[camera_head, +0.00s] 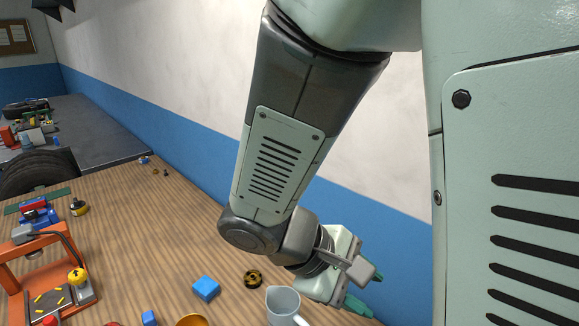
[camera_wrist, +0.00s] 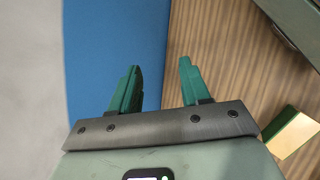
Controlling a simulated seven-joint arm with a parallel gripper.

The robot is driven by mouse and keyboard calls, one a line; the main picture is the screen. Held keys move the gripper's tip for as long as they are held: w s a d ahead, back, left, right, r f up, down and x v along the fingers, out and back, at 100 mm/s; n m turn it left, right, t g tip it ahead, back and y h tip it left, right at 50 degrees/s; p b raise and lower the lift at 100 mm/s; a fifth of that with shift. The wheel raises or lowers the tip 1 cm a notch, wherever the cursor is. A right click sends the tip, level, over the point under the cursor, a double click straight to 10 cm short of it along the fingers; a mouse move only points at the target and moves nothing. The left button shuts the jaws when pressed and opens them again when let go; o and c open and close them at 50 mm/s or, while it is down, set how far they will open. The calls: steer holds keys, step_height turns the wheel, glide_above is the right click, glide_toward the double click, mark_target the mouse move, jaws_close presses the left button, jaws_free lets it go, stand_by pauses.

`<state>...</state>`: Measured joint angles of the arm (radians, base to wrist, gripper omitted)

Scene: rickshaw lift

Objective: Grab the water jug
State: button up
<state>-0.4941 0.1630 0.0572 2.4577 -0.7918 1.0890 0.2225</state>
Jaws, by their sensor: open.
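The water jug (camera_head: 281,303) is pale grey with a handle on its lower right. It stands at the bottom edge of the head view, partly cut off. My gripper (camera_head: 372,295) is to the right of the jug in that view, with its green fingers pointing right, away from it. In the wrist view my gripper (camera_wrist: 160,66) is open, with nothing between the fingers. The jug does not show in the wrist view.
Around the jug are a blue block (camera_head: 206,288), a black and yellow round item (camera_head: 253,279) and an orange bowl (camera_head: 192,321). An orange press-like device (camera_head: 25,270) stands left. The blue and white wall (camera_head: 150,110) lies behind. The middle tabletop (camera_head: 150,230) is clear.

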steer(key=w+a+f+n+t+h, duration=0.3)
steer(key=a+f+n+t, duration=0.3)
steer(key=f+n, duration=0.4)
steer(key=n+t+y, duration=0.4)
steer(key=n, duration=0.4)
glide_toward(292, 323)
steer(key=s+d+f, duration=0.1)
steer(key=s+d, duration=0.1)
steer(key=d, duration=0.2)
steer(key=x, duration=1.1)
steer(key=shift+s+d+f, duration=0.1)
steer(key=shift+d+f, duration=0.05)
steer(key=shift+f, duration=0.05)
jaws_close()
